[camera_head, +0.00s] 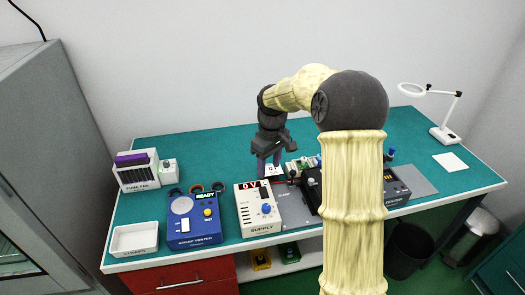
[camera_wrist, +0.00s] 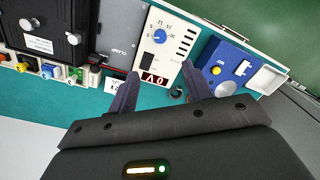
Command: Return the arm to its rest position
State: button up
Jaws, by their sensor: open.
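My arm (camera_head: 352,180) rises in front of the bench in the head view and bends over it to the left. My gripper (camera_head: 267,165) hangs above the middle of the bench, pointing down, behind the white supply box (camera_head: 258,208). In the wrist view my gripper (camera_wrist: 160,90) shows two dark fingers spread apart with nothing between them. The supply box (camera_wrist: 166,50) lies beyond the fingertips there, with its red display lit. The arm hides part of the bench's right half.
Black equipment (camera_head: 308,187) and small coloured parts are close to my gripper. A magnifier lamp (camera_head: 445,132) stands at the right. The back left bench top is clear.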

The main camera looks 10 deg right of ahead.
jog(key=shift+s, duration=0.1)
jog(key=s+f+m+t, duration=0.2)
jog(key=s+m, duration=0.5)
jog(key=s, duration=1.4)
jog(key=shift+s+a+f+t+h, duration=0.3)
jog(key=shift+s+a+f+t, duration=0.1)
jog(key=shift+t, duration=0.1)
